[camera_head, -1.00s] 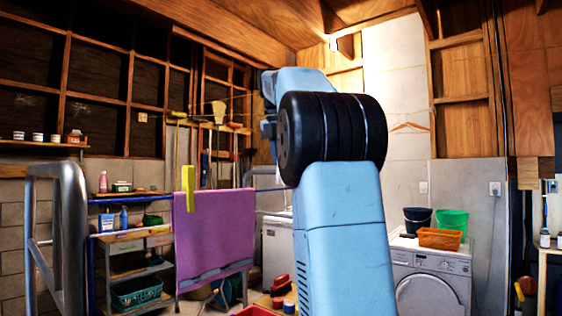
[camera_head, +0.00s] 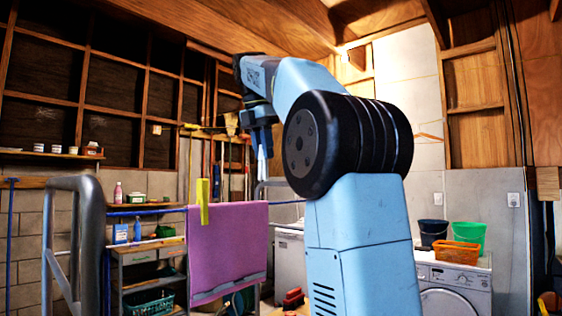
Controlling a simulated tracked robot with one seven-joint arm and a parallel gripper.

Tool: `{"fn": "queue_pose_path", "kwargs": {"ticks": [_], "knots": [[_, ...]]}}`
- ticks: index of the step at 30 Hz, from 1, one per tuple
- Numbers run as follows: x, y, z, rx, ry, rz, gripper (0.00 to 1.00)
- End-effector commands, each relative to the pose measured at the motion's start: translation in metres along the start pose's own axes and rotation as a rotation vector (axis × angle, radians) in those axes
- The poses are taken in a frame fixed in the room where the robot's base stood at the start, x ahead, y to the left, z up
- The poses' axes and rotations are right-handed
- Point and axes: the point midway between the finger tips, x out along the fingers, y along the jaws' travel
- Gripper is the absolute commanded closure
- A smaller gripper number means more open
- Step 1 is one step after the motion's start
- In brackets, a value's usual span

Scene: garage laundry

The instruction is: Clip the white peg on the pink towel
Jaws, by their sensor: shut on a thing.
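The pink towel (camera_head: 229,250), which looks pinkish purple, hangs over a blue line at left of centre. A yellow peg (camera_head: 202,203) is upright on its top edge near the left corner. My gripper (camera_head: 262,133) points down, above and a little right of the towel's top right corner in the picture. It is shut on the white peg (camera_head: 263,160), a slim pale shape hanging below the fingers. The peg looks apart from the towel; its depth relative to the towel is hard to judge.
A shelf unit (camera_head: 146,255) with a teal basket (camera_head: 149,303) stands left of the towel. A washing machine (camera_head: 452,284) bears an orange basket (camera_head: 453,252), a green bucket (camera_head: 470,235) and a dark bucket (camera_head: 433,232). A grey metal frame (camera_head: 91,240) rises at near left.

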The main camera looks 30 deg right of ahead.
Motion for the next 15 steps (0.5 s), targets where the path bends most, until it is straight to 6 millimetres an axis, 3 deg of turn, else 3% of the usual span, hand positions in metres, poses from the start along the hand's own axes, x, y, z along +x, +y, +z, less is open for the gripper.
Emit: {"fn": "queue_pose_path", "kwargs": {"ticks": [6, 15], "knots": [[-0.014, -0.004, -0.020, 0.010, -0.004, -0.010, 1.00], [-0.014, -0.004, -0.021, 0.011, -0.004, -0.012, 1.00]]}}
